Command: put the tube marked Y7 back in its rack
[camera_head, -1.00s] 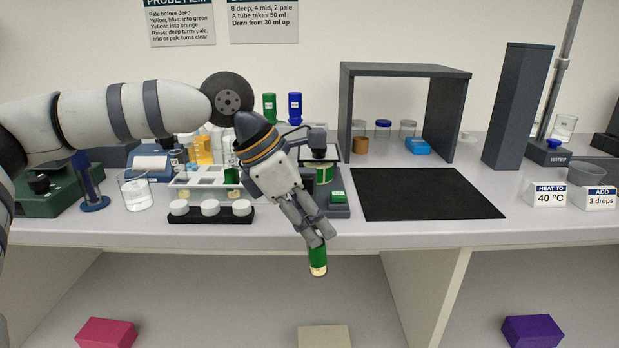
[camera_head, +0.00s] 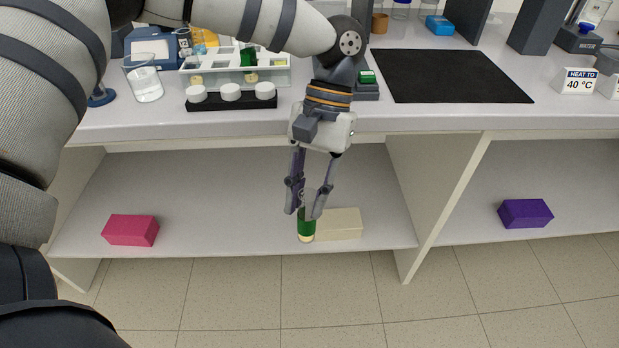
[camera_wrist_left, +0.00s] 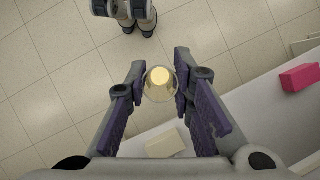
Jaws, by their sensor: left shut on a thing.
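My left gripper (camera_head: 306,210) is shut on a green tube (camera_head: 306,229) with a pale lower end. It holds the tube roughly upright, below the bench top and in front of the lower shelf. In the left wrist view the tube (camera_wrist_left: 159,82) shows end-on between the two fingers, with a round pale yellow centre. No marking on it is readable. A whitish rack (camera_head: 272,74) stands on the bench at the upper left, well above and behind the gripper. Another green-marked tube (camera_head: 249,59) stands in it. My right gripper is not in view.
A black holder with white caps (camera_head: 232,103) stands in front of the rack, near the bench edge. A beaker (camera_head: 147,85) is to its left. A cream block (camera_head: 340,224) and a pink block (camera_head: 130,230) lie on the lower shelf. The black mat (camera_head: 450,75) is bare.

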